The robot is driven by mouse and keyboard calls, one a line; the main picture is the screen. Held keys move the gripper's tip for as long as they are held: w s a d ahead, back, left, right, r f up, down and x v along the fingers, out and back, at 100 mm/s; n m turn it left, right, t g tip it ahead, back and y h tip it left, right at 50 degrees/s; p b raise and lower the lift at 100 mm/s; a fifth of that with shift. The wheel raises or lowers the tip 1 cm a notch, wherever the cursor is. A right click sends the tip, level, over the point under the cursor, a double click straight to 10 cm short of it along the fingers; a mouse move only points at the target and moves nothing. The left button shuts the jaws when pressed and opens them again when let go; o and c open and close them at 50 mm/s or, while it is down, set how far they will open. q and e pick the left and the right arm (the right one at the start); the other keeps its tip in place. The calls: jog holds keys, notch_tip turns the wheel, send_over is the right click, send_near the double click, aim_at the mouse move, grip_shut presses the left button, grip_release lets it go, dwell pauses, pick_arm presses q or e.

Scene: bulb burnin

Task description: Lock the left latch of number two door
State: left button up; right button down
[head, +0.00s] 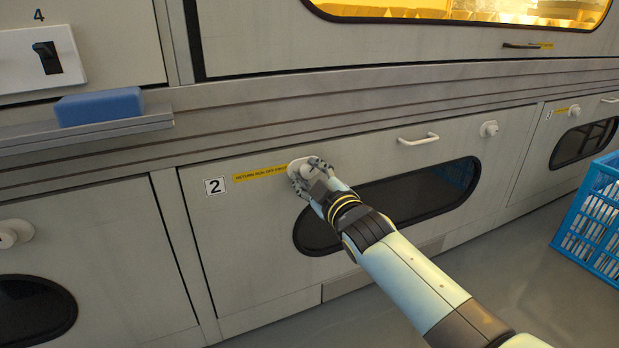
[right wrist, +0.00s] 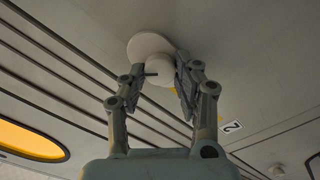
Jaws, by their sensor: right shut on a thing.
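Door number two (head: 240,245) is a pale panel with a "2" label (head: 215,186), a yellow strip (head: 259,173) and a dark oval window (head: 430,190). It looks closed. Its left latch (head: 297,164) is a white round knob on a disc, partly hidden by my right gripper (head: 312,178). In the right wrist view, the latch knob (right wrist: 160,69) sits between the fingers of my right gripper (right wrist: 160,82), which is shut on it. The right latch (head: 489,129) of this door is a similar white knob. My left gripper is out of view.
A white handle (head: 418,139) sits near the door's top edge. A blue block (head: 98,106) lies on a ledge at left, below a switch (head: 47,57). A blue crate (head: 592,222) stands on the floor at right. The floor between is clear.

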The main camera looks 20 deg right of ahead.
jog(key=n, duration=0.3)
jog(key=shift+f+n+b, duration=0.2)
jog(key=shift+n+b, duration=0.2)
pick_arm(q)
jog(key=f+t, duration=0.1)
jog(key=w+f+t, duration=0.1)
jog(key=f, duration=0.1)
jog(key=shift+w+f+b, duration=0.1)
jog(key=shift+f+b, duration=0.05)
jog(key=shift+b, duration=0.2)
pick_arm(e)
jog(key=n, duration=0.4)
jog(key=shift+n, duration=0.3)
jog(key=c, duration=1)
grip_release()
jog(key=shift+a, duration=0.1)
jog(key=shift+o, duration=0.2)
jog(key=s, duration=1.2)
jog(key=shift+d, duration=0.25)
